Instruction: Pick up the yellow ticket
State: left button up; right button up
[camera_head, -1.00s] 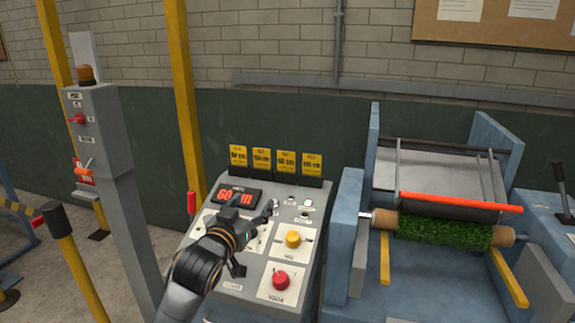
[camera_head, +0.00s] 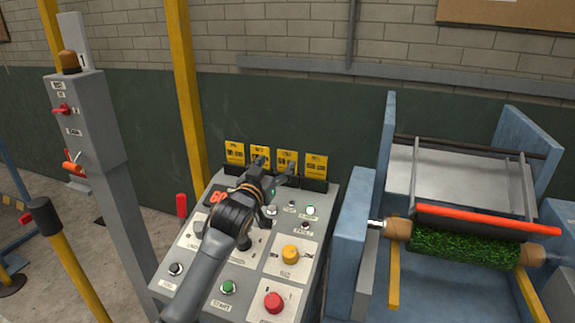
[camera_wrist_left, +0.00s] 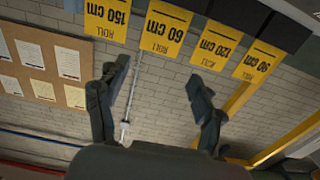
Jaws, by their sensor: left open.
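Several yellow tickets stand in a row in dark holders at the back of the grey control panel. In the left wrist view, upside down, they read 150 cm (camera_wrist_left: 106,19), 60 cm (camera_wrist_left: 164,28), 120 cm (camera_wrist_left: 215,46) and 90 cm (camera_wrist_left: 258,61). In the head view the row runs from the 90 cm ticket (camera_head: 234,152) to the 150 cm ticket (camera_head: 316,165). My left gripper (camera_head: 275,172) is open and empty, just in front of the middle tickets. In the wrist view its fingers (camera_wrist_left: 158,75) lie apart, below the 60 cm ticket. My right gripper is not in view.
Beneath the arm, the panel (camera_head: 247,264) carries a yellow knob (camera_head: 290,254), a red knob (camera_head: 273,302) and a green button (camera_head: 228,287). My arm partly covers the red display. A blue machine with a turf roll (camera_head: 465,250) stands right. Yellow posts stand left.

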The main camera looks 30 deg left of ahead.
aim_at(287, 153)
pick_arm(q)
jog(key=p+x, duration=0.1)
jog(key=x, duration=0.3)
jog(key=shift+w, duration=0.15)
jog(key=shift+p+x, duration=0.55)
jog(key=shift+x, duration=0.55)
jog(key=shift+w+f, duration=0.3)
jog(key=shift+w, duration=0.15)
jog(key=shift+s, duration=0.1)
jog(key=c, duration=0.6)
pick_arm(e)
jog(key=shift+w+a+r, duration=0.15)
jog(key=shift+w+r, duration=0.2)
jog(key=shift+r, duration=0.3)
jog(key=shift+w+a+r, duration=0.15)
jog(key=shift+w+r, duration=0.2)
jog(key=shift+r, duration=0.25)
